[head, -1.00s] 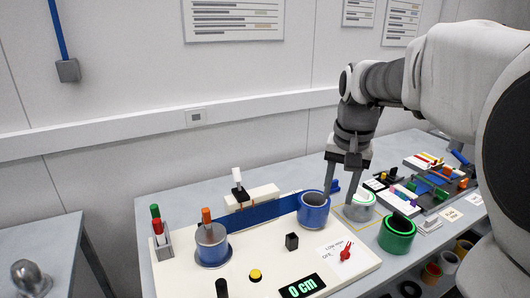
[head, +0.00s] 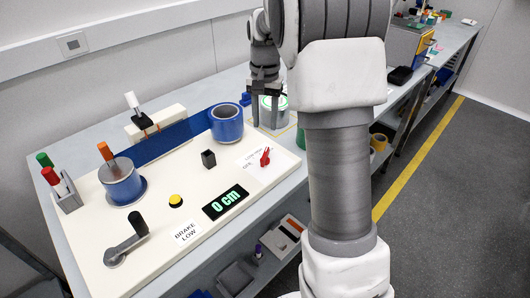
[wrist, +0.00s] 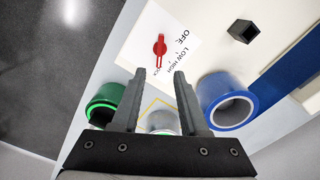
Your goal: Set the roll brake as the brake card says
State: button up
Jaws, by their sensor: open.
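The brake card (head: 187,234) lies at the board's front edge and reads "BRAKE LOW". The red brake knob (head: 265,157) sits on a white label at the board's right end. In the wrist view the knob (wrist: 160,47) has OFF, LOW, HIGH and a partly hidden last word along its right and lower side; which word it points at I cannot tell. My gripper (head: 265,112) is behind the knob, beyond the board's edge, by a pale roll (head: 281,103). In the wrist view my gripper (wrist: 161,84) is open, with the pale roll (wrist: 162,122) showing between its fingers.
A blue roll (head: 226,123) and a green roll (wrist: 103,102) flank my gripper. My arm hides part of the bench.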

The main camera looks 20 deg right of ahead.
aim_at(265, 153)
notch_tip(265, 153, down, 11)
jog(key=shift+f+b, duration=0.15)
jog(key=shift+b, duration=0.45)
grip_shut()
